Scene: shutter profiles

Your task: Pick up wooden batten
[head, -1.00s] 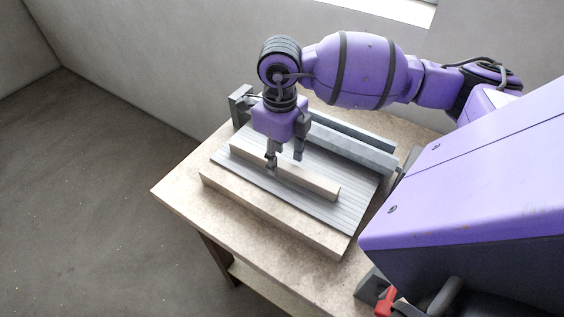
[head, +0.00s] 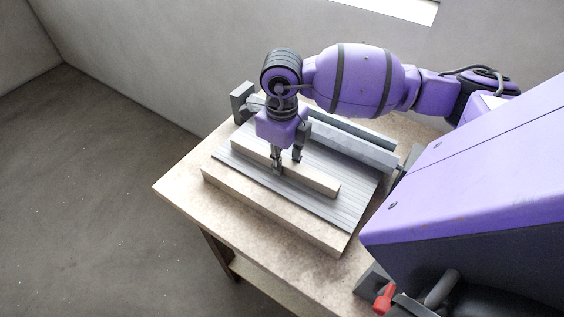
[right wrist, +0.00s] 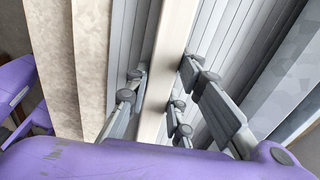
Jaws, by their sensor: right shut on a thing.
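The wooden batten (head: 318,184) is a long pale bar lying lengthwise on the grey ribbed shutter profiles (head: 345,212). My right gripper (head: 287,164) points down over it near its middle, with one finger on each long side, shut on it. In the right wrist view the batten (right wrist: 172,50) runs between the fingers (right wrist: 160,88), with profiles (right wrist: 128,35) showing on both sides. The batten appears to rest on the profiles; no gap shows under it. My left gripper is not in view.
A thicker wooden strip (head: 290,232) runs along the front of the profiles. Grey metal rails (head: 350,150) and an upright grey block (head: 242,101) stand at the back. The table (head: 178,186) is bare at its left corner. A red handle (head: 384,299) shows at the lower right.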

